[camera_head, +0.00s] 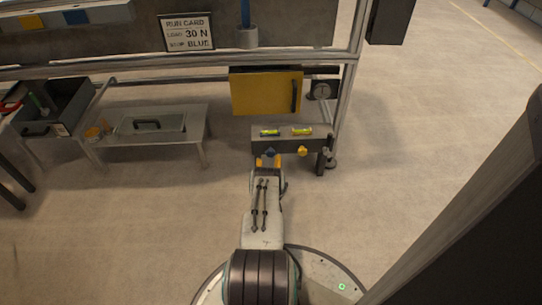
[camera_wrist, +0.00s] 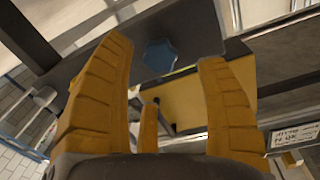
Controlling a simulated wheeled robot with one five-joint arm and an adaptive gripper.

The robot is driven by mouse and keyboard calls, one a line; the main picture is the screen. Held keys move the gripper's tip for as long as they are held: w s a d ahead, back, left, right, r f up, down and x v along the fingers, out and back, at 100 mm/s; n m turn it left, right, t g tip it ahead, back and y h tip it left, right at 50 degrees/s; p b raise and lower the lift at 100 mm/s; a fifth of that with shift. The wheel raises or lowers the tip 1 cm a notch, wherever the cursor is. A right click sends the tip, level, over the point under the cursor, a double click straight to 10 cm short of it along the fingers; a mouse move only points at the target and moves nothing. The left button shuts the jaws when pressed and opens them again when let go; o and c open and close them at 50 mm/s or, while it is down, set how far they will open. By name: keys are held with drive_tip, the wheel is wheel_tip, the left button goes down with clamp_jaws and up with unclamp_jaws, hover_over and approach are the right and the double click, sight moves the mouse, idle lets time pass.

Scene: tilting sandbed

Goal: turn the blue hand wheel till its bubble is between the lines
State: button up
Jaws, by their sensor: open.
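The blue hand wheel (camera_head: 270,152) is on the front of a dark block, on its left side. In the wrist view the blue wheel (camera_wrist: 160,56) shows ahead of and between my open fingers, apart from them. My gripper (camera_head: 268,161) is open and empty just in front of the blue wheel; its yellow fingers also show in the wrist view (camera_wrist: 170,80). Two yellow-green bubble levels lie on top of the block, the left one (camera_head: 270,133) above the blue wheel and the right one (camera_head: 302,131) above a yellow wheel (camera_head: 302,152). The bubbles' places against the lines are too small to tell.
A yellow panel (camera_head: 262,92) with a dark handle hangs behind the block. A run card (camera_head: 187,32) reads "30 N" and "BLUE". A low table (camera_head: 195,150) and a dark bin (camera_head: 55,112) stand left. Open floor lies to the right.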

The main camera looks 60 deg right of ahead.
sight(271, 155)
drive_tip(key=shift+b+x, duration=1.7)
drive_tip(key=shift+b, duration=0.1)
drive_tip(key=shift+b+x, duration=0.5)
drive_tip(key=shift+x, duration=0.7)
drive_tip(key=shift+c, duration=0.4)
drive_tip(key=c, duration=1.1)
drive_tip(key=shift+m, duration=0.3)
drive_tip(key=m, duration=0.3)
drive_tip(key=shift+r+m, duration=0.1)
drive_tip(key=shift+m, duration=0.2)
drive_tip(key=shift+m+y, duration=0.3)
drive_tip(key=shift+m, duration=1.4)
drive_tip(key=shift+w, duration=0.1)
